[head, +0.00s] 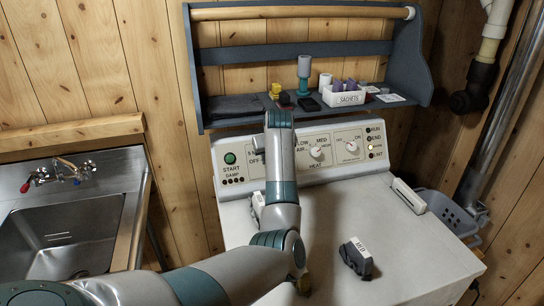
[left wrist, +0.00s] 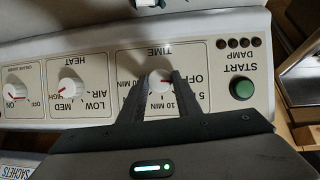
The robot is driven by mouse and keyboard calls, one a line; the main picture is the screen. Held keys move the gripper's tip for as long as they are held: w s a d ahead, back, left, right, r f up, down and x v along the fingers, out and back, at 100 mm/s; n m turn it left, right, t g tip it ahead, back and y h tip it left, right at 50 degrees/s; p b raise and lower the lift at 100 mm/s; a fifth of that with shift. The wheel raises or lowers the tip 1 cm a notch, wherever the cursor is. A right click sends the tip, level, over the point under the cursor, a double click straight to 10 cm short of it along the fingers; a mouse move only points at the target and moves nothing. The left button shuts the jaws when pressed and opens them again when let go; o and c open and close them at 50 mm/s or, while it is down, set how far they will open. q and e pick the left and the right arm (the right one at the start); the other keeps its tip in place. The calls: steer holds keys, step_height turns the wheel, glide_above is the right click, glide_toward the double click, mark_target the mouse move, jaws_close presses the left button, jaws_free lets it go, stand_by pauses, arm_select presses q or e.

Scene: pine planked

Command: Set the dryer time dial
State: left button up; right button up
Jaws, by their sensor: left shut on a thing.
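The white dryer's control panel (head: 222,181) stands against the wall, and it shows upside down in the left wrist view. The time dial (left wrist: 160,80) is a small white knob with a red mark, under the word TIME. My left gripper (left wrist: 159,86) has one finger on each side of the dial and is shut on it. OFF and minute labels surround the dial. The fingers partly cover it, and I cannot tell its exact setting. In the head view my left arm hides the dial. My right gripper is in neither view.
The heat dial (head: 316,152), another dial (head: 352,146) and the green start button (head: 230,158) flank the time dial. A blue shelf (head: 300,50) holding a sachets box (head: 343,97) hangs above. A dark labelled object (head: 357,259) lies on the dryer top. A sink (head: 65,235) is left.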

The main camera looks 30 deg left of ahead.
arm_select(q)
steer(key=shift+s+f+n+t, duration=0.1)
steer(key=shift+f+n+t, duration=0.15)
steer(key=shift+n, duration=0.35)
steer(key=o, duration=1.1)
steer(key=shift+c, duration=0.2)
steer(key=shift+r, duration=0.1)
steer(key=shift+r, duration=0.15)
steer(key=b+v, duration=0.5)
steer(key=v, duration=1.2)
steer(key=shift+s, duration=0.15)
